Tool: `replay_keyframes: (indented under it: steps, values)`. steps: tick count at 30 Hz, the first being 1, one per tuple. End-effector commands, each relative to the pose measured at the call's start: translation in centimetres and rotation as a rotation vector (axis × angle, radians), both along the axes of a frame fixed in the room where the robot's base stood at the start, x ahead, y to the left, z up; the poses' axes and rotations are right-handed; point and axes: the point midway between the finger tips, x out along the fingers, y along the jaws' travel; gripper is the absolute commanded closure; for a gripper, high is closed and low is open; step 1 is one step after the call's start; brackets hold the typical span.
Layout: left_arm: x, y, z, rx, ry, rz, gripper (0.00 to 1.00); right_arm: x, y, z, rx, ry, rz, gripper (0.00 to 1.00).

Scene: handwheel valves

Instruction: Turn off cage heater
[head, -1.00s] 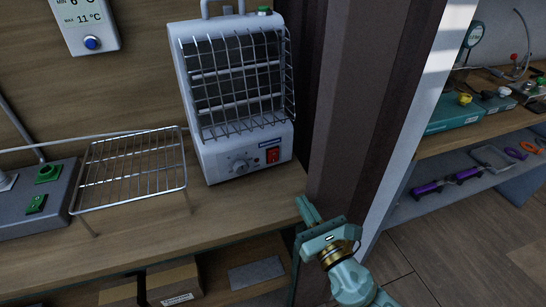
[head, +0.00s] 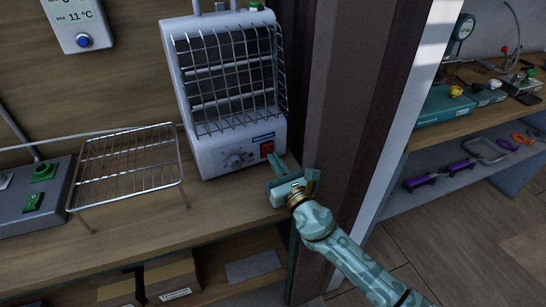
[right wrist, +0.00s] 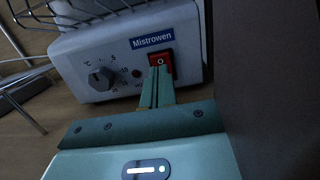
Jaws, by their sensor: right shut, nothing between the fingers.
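The cage heater (head: 230,90) is a white unit with a wire grille, standing on the wooden shelf. Its front panel has a knob (right wrist: 101,78) and a red rocker switch (right wrist: 160,63), which also shows in the head view (head: 266,149). My right gripper (head: 275,165) is in front of the heater's lower right corner. In the right wrist view the shut fingers (right wrist: 158,72) point at the switch and overlap its lower part; I cannot tell whether they touch it. My left gripper is in neither view.
A wire rack (head: 130,165) stands left of the heater, beside a grey box with green switches (head: 35,195). A dark post (head: 340,110) rises close to the right of the heater. Boxes (head: 170,275) sit on the shelf below.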

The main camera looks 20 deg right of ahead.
Motion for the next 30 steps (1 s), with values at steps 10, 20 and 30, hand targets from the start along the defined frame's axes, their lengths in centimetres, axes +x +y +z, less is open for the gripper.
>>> replay_keyframes:
  steps: [10, 20, 30]
  values:
    - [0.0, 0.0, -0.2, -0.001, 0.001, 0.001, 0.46, 2.0, 0.3, 0.2, -0.001, 0.000, -0.001, 1.00]
    - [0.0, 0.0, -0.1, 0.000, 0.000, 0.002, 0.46, 2.6, 0.3, 0.7, -0.001, -0.003, 0.000, 1.00]
    - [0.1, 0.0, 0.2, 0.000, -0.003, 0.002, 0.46, 3.0, 0.3, 1.0, 0.000, 0.000, 0.000, 1.00]
